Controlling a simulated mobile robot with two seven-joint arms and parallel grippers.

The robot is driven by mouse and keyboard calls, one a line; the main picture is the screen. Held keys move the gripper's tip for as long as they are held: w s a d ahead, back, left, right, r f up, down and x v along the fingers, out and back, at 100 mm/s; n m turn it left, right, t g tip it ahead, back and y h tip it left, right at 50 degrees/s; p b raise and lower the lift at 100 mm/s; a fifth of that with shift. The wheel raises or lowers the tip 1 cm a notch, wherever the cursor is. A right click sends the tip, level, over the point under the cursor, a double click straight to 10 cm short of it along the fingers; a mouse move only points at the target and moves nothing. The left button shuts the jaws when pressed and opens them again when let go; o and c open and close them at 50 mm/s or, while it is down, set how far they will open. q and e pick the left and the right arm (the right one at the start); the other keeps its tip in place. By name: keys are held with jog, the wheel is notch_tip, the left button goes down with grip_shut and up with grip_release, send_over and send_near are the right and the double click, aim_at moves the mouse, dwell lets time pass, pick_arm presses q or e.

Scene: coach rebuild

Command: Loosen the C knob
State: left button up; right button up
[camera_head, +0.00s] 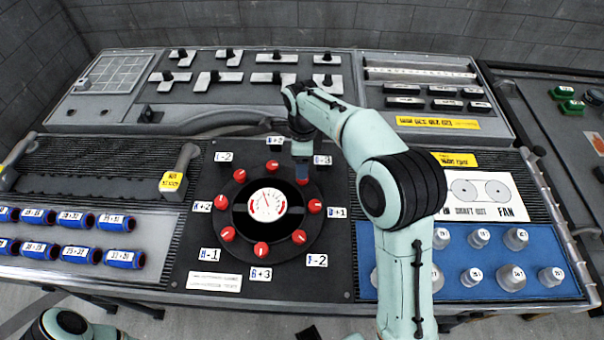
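A round black dial plate (248,240) on the middle panel carries a ring of red knobs around a white gauge (267,203). My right gripper (302,177) points down at the upper-right knob by the "-3" label (322,160). The gripper mostly hides that knob, and I cannot tell whether it grips it. The right-hand knob (315,206) by "+1" (337,213) is clear of the gripper.
Blue cylinders (72,219) lie in rows at the left. Grey weights (511,278) stand on a blue mat (500,297) at the right. A bracket with a yellow tag (171,182) rises left of the dial. Black-knobbed switches (275,77) are behind. My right arm crosses the right side.

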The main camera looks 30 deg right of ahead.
notch_tip(320, 180, down, 6)
jog(key=shift+r, duration=0.1)
jog(key=c, duration=1)
